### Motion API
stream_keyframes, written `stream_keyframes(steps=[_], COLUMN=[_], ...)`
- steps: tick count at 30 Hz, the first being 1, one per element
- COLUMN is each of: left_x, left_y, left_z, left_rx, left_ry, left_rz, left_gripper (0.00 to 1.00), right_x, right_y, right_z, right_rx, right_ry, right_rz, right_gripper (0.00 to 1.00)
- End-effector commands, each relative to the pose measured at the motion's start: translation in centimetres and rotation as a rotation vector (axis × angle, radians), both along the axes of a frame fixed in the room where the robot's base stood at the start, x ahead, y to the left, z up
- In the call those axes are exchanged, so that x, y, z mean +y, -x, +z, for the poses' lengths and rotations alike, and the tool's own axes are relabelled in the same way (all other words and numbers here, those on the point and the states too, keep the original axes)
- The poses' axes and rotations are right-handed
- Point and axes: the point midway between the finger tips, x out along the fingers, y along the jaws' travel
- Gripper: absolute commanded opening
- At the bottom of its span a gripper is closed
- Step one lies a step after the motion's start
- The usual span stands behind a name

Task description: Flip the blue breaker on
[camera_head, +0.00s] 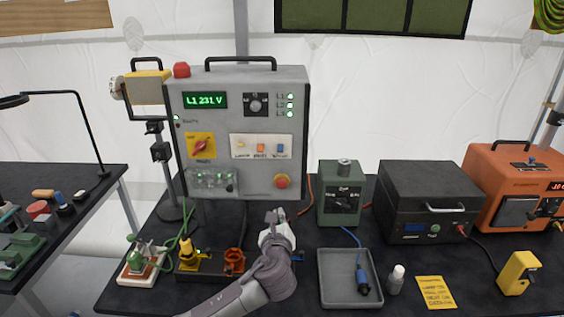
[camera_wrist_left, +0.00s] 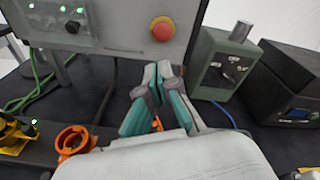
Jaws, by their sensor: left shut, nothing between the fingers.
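The blue breaker (camera_head: 281,149) is the rightmost of three small breakers on a white strip of the grey power panel (camera_head: 245,180), in the head view. A yellow and an orange breaker sit to its left. It is too small to tell its position. My left gripper (camera_head: 276,216) is shut and empty, below the panel's lower right edge and well under the breaker. In the left wrist view its fingers (camera_wrist_left: 160,72) meet just below the panel. The blue breaker is outside that view. My right gripper is not in view.
A red stop button (camera_head: 281,181) is on the panel above my gripper. A green box (camera_head: 340,195) stands close to the right, with a grey tray (camera_head: 325,298) in front. Orange sockets (camera_head: 234,262) are left of my wrist. A black box (camera_head: 428,195) stands further right.

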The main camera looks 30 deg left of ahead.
Motion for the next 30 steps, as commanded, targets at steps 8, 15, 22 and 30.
stream_keyframes(steps=[8, 15, 22, 30], left_x=[1.9, 2.0, 2.2, 4.3], left_y=[-3.1, -3.3, -3.6, -7.0], left_z=[7.6, 8.2, 8.3, 8.9], left_rx=[0.014, 0.020, 0.019, 0.021], left_ry=[-0.465, -0.511, -0.508, -0.506], left_rz=[-0.010, -0.008, -0.007, -0.004], left_gripper=[0.00, 0.00, 0.00, 0.00], right_x=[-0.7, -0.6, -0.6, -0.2], right_y=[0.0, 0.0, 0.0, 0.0], right_z=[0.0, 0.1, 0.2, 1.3], right_rx=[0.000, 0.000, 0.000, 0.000], right_ry=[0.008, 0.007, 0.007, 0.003], right_rz=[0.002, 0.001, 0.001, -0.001], right_gripper=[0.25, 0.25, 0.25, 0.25])
